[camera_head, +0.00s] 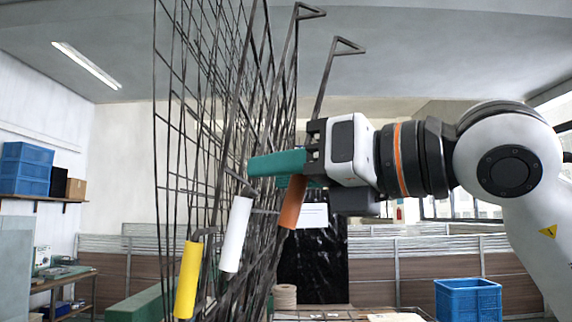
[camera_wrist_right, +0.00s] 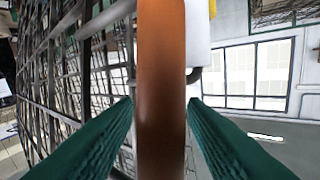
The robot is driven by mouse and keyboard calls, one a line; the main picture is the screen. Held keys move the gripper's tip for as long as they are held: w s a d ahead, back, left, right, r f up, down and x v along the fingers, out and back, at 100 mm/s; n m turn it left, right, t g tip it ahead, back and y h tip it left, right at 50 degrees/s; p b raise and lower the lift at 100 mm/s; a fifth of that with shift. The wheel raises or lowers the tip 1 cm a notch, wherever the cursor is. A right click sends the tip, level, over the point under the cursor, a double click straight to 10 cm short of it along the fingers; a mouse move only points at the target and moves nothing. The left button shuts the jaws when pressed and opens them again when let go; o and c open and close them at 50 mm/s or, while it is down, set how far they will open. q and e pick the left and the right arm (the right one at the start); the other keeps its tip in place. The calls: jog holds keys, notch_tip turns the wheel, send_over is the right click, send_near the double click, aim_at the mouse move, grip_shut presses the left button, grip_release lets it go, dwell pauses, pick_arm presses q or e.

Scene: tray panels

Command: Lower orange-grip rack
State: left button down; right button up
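The orange grip (camera_head: 293,203) hangs tilted on a dark wire rack just below my right gripper's palm in the head view. In the right wrist view the orange grip (camera_wrist_right: 161,90) runs top to bottom between the two green fingers. My right gripper (camera_wrist_right: 161,102) is open around it, with thin gaps showing on both sides. In the head view my right gripper (camera_head: 262,164) points left, its fingers reaching past the grip toward the mesh panels. My left gripper is not in view.
Several dark mesh panels (camera_head: 172,100) stand close together. A white grip (camera_head: 236,234) and a yellow grip (camera_head: 188,280) hang left of the orange one. A blue crate (camera_head: 468,299) stands at lower right. Blue bins (camera_head: 25,169) sit on a far-left shelf.

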jog(key=shift+c, duration=0.5)
grip_shut()
